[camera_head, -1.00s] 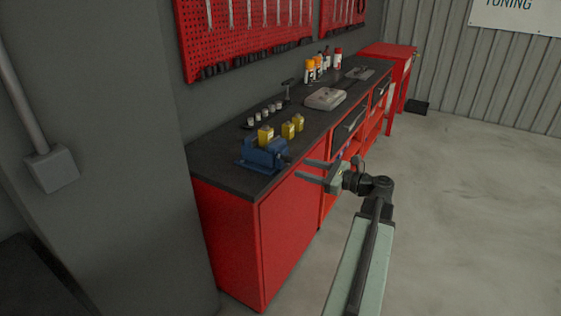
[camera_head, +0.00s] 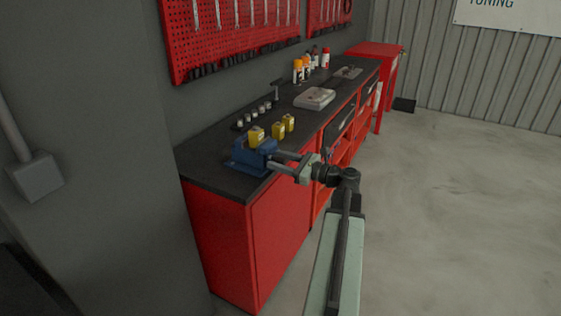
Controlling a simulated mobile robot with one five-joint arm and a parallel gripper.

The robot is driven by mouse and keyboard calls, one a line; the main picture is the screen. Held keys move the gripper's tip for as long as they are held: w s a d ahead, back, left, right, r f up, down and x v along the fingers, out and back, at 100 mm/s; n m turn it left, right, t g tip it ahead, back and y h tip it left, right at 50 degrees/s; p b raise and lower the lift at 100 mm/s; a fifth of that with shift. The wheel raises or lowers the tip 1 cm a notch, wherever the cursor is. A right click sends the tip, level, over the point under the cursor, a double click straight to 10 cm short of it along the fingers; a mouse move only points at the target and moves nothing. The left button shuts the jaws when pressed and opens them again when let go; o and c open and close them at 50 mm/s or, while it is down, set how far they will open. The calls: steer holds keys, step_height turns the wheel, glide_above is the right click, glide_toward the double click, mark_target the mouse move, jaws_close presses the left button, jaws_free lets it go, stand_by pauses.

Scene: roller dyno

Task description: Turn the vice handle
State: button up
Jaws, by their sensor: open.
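The blue vice (camera_head: 250,158) stands on the near end of the dark bench top, close to its front edge. Its handle is not clear in this view; my gripper covers the vice's right side, where a dark handle end showed earlier. My gripper (camera_head: 272,160) is open, its two fingers pointing left at the right side of the vice. The fingertips overlap the vice's edge in the picture. I cannot tell whether they touch it or stand around the handle.
Yellow blocks (camera_head: 278,131) stand on and just behind the vice. Small sockets (camera_head: 254,115), a grey case (camera_head: 314,98) and bottles (camera_head: 298,70) line the red workbench (camera_head: 222,237) further back. A red pegboard (camera_head: 230,40) hangs above. The floor on the right is clear.

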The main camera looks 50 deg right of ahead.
jaws_close()
stand_by(1.4)
